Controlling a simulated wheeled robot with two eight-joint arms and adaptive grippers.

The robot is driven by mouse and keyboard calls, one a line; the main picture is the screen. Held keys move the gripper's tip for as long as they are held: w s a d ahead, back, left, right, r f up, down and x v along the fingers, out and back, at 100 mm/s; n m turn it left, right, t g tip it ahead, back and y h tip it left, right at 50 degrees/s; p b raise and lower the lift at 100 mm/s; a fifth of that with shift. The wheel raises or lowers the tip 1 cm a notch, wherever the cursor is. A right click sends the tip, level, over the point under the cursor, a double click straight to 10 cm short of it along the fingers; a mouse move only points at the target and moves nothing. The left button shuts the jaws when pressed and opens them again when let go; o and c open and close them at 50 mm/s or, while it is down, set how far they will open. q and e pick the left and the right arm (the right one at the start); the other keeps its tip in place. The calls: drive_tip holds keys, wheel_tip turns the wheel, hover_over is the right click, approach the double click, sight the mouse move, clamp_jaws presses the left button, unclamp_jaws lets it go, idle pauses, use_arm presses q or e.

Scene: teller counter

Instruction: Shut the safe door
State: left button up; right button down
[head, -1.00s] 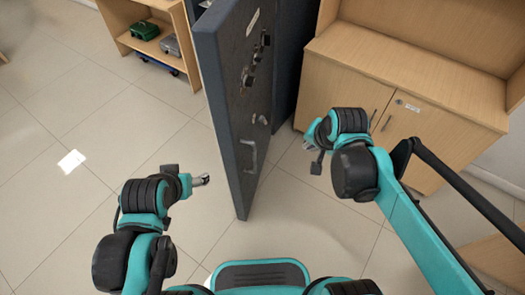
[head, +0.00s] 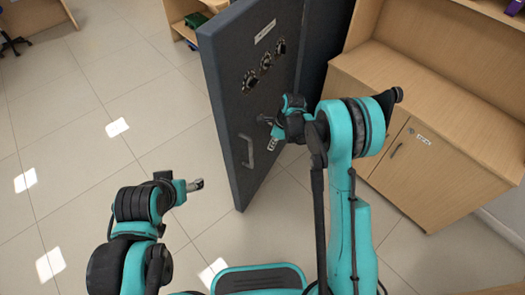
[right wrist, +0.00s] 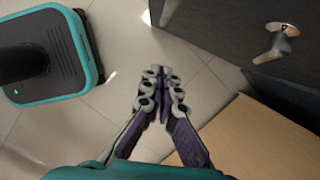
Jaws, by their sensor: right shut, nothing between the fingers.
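The dark safe door (head: 228,105) stands open in the head view, with its edge towards me and its right-hand face showing several dials and a pull handle (head: 247,152). My right gripper (head: 266,119) is in front of that face, above and right of the pull handle. I cannot tell whether it touches the door. In the right wrist view its fingers (right wrist: 160,78) are shut and empty. A dark panel with a metal fitting (right wrist: 280,40), apparently the door, shows at upper right there. My left gripper (head: 195,185) is left of the door, apart from it; its jaws are too small to read.
A wooden cabinet (head: 440,160) stands right of the safe, close to my right arm. A low wooden shelf (head: 180,15) stands behind the door at the back. The tiled floor (head: 90,150) on the left is clear.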

drive_tip(key=w+a+f+b, duration=0.2)
drive_tip(key=a+f+b, duration=0.2)
drive_tip(key=f, duration=0.5)
drive_tip(key=shift+w+a+b, duration=0.25)
drive_tip(key=shift+a+b, duration=0.15)
drive_tip(key=shift+a, duration=0.5)
